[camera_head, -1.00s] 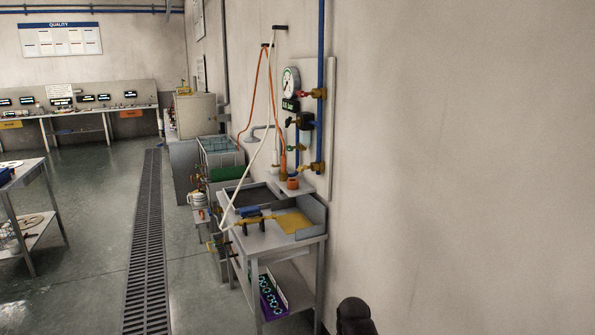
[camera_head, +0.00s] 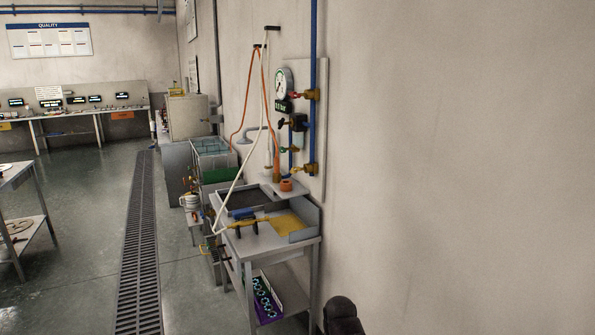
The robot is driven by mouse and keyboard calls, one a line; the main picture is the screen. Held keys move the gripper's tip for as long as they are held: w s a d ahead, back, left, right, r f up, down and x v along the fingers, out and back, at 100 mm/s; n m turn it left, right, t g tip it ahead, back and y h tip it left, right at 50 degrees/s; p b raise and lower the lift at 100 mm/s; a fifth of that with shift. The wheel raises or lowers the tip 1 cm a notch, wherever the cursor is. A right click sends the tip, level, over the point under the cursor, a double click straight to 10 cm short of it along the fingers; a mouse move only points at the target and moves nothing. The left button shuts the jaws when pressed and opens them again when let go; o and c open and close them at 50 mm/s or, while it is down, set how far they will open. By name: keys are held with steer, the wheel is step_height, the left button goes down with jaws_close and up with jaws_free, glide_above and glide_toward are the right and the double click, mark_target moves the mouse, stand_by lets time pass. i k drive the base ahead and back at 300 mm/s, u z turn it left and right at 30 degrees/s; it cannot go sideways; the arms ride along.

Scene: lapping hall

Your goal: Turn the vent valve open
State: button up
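A wall panel (camera_head: 319,140) on the right wall carries a round white gauge (camera_head: 284,83), a small digital readout (camera_head: 284,106) and several small valves. An upper brass valve (camera_head: 311,95) has a red handle. A small valve (camera_head: 289,149) with a coloured handle sits below the black regulator (camera_head: 299,122). A lower brass valve (camera_head: 306,169) joins the blue pipe. Which of these is the vent valve, and how its handle is set, I cannot tell at this size. My gripper is not clearly seen; only a dark rounded part of mine shows at the bottom edge.
A metal bench (camera_head: 262,243) with a tray stands under the panel. An orange hose (camera_head: 248,100) and a white hose (camera_head: 240,178) hang beside it. A floor grate (camera_head: 138,250) runs along the left. The floor between the grate and left table (camera_head: 20,180) is clear.

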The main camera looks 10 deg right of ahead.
mark_target(293, 170)
steer(key=i, duration=0.95)
